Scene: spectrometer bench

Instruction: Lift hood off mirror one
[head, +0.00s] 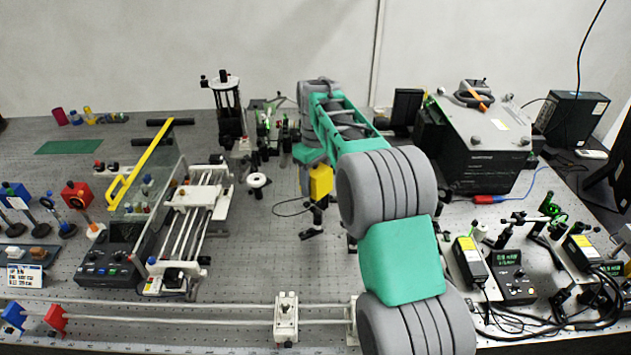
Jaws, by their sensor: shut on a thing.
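My gripper (314,162) is at the end of my green and grey arm, near the middle of the bench. It points down, and its fingers are small and partly hidden. A yellow block-shaped piece, which looks like the hood (320,180), is directly under it, and my gripper is shut on it. A dark post on a foot (314,228) stands just below the yellow piece. The mirror itself does not show, and I cannot tell whether the hood still sits around it or is clear of it.
A white-railed stage (195,215) and a yellow-edged clear panel (143,165) stand to the left. A black instrument box (470,155) stands at the right. Small optics and a dark cylinder stand (228,110) are behind. A long rail (180,320) runs along the front.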

